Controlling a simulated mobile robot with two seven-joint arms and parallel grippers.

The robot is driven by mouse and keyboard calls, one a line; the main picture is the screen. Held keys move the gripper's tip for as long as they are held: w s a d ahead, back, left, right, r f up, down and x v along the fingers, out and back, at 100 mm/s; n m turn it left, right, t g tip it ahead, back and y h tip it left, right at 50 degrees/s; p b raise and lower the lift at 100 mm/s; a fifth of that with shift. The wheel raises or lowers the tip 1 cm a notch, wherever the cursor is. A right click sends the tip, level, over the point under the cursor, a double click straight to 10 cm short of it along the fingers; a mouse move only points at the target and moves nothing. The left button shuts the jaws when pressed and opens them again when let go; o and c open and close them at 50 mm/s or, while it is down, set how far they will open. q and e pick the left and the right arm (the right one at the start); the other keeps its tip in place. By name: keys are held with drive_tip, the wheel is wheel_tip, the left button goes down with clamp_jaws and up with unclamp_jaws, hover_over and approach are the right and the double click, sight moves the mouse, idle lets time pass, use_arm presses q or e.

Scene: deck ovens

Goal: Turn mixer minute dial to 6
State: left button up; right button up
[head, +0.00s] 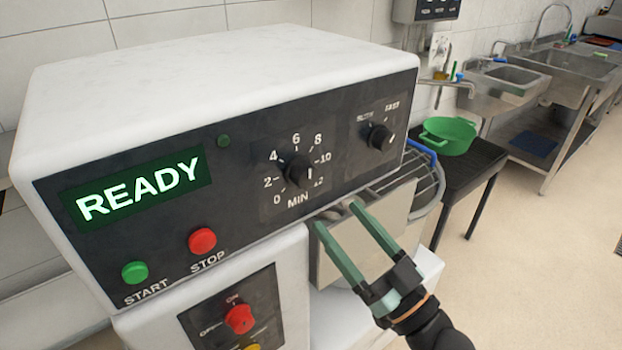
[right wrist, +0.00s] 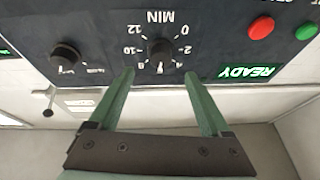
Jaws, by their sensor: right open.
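The mixer minute dial (head: 299,172) is a black round knob on the dark front panel, ringed by numbers 0 to 12 with MIN below. A white line shows on its face; I cannot tell exactly which number it points to. In the right wrist view the dial (right wrist: 160,49) appears upside down, just beyond the fingertips and between their lines. My right gripper (head: 336,214) is open and empty, with green fingers below and right of the dial, apart from it. It also shows in the right wrist view (right wrist: 159,75). My left gripper is not in view.
A speed knob (head: 380,137) sits right of the dial. A lit READY display (head: 140,192), green START button (head: 134,272) and red STOP button (head: 202,241) are left. The mixer bowl and wire guard (head: 428,180) lie behind my right gripper. A green basin (head: 448,136) stands farther right.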

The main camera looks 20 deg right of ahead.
sight(310, 183)
drive_tip(key=p+x, duration=0.1)
drive_tip(key=x, duration=0.7)
drive_tip(key=shift+w+a+p, duration=0.2)
drive_tip(key=shift+p, duration=0.1)
drive_tip(key=c, duration=1.3)
drive_tip(key=shift+n+g+y+p, duration=0.3)
drive_tip(key=shift+n+y, duration=0.1)
drive_tip(key=shift+n, duration=0.2)
drive_tip(key=o, duration=1.3)
